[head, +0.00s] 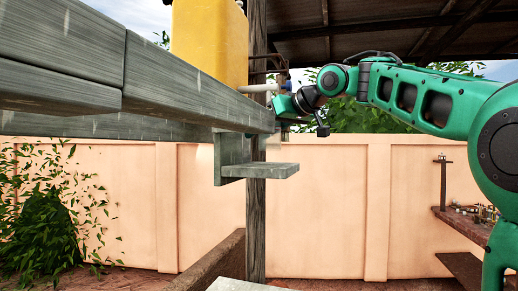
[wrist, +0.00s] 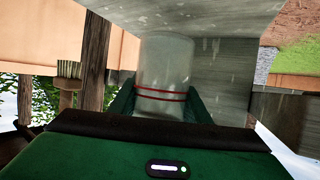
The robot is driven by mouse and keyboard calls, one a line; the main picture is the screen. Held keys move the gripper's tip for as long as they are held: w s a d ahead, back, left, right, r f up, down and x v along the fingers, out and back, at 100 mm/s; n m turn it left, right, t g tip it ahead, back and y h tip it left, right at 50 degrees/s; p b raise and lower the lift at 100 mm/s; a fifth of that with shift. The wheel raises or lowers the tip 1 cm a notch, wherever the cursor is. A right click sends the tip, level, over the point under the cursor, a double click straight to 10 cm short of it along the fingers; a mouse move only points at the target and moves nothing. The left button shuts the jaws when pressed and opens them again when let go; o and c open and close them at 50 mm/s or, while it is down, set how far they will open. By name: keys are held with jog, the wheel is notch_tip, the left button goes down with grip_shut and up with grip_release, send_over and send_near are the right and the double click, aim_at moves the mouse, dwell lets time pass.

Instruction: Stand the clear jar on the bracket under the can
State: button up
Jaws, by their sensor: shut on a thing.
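The clear jar (wrist: 165,62), with two thin red bands, sits between the green fingers of my gripper (wrist: 162,100) in the wrist view. My gripper is shut on it. The yellow can (head: 209,42) stands on the grey beam in the head view. The bracket (head: 262,170) is a small grey ledge fixed below the beam's end. My gripper also shows in the head view (head: 281,108), at the beam's end and above the bracket. The jar is not clearly visible there. Grey board surfaces lie close around the jar in the wrist view; I cannot tell whether it touches them.
The thick grey beam (head: 180,88) runs in from the left. A pale pipe and tap (head: 266,88) stick out beside the can, close to my gripper. A wooden post (head: 256,230) stands behind the bracket. A side table (head: 462,226) with small items is at the right.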

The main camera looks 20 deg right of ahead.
aim_at(278, 133)
jog(key=shift+w+a, duration=0.15)
jog(key=shift+w, duration=0.1)
jog(key=shift+f, duration=1.7)
jog(key=o, duration=1)
jog(key=shift+f, duration=0.1)
jog(key=shift+o, duration=0.2)
jog(key=v, duration=1.2)
